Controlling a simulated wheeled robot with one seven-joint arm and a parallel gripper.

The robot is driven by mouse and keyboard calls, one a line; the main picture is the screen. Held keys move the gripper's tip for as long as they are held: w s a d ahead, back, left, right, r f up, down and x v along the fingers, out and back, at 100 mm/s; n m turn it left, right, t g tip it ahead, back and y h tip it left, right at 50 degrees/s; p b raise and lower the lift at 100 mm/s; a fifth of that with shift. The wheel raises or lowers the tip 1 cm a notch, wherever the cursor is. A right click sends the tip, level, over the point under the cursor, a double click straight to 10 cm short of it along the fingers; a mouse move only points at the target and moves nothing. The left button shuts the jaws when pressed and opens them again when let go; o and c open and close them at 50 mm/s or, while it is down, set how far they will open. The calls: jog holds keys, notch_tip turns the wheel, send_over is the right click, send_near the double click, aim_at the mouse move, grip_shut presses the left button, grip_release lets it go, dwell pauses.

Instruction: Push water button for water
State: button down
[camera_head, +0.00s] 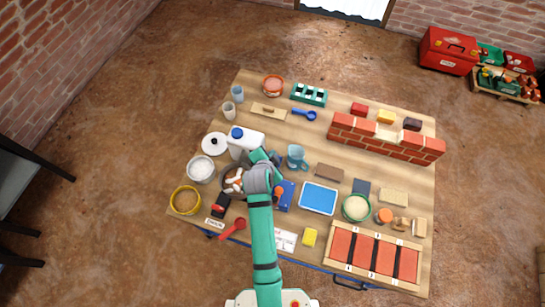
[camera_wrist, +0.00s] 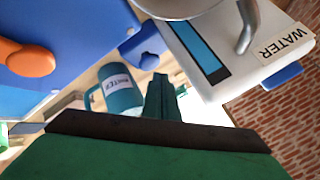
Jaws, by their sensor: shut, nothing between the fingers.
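The white water dispenser (camera_head: 243,143) stands on the table left of my gripper, with a blue round cap on top. In the wrist view the dispenser (camera_wrist: 236,48) has a WATER label, a blue strip and a grey spout. A blue part (camera_wrist: 283,77) sticks out beyond the label; I cannot tell if it is the button or the cap. My gripper (camera_wrist: 163,85) is shut and empty, beside the dispenser and apart from it in the wrist view. A blue-grey labelled mug (camera_wrist: 122,90) is near the fingers; it also shows in the head view (camera_head: 297,157).
Bowls (camera_head: 201,169), a blue tray (camera_head: 319,198) and a blue box (camera_head: 286,196) crowd the table near my arm. A brick wall model (camera_head: 386,139) stands at the right. An orange knob (camera_wrist: 27,58) shows in the wrist view. Bare tabletop shows beyond the mug.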

jog(key=shift+f, duration=0.2)
jog(key=shift+f, duration=0.25)
jog(key=shift+f, duration=0.65)
dwell(1.2)
jog(key=shift+r, duration=1.1)
jog(key=shift+w+r, duration=0.1)
jog(key=shift+r, duration=2.15)
jog(key=shift+a+r, duration=0.1)
jog(key=shift+r, duration=0.15)
jog(key=shift+d, duration=0.2)
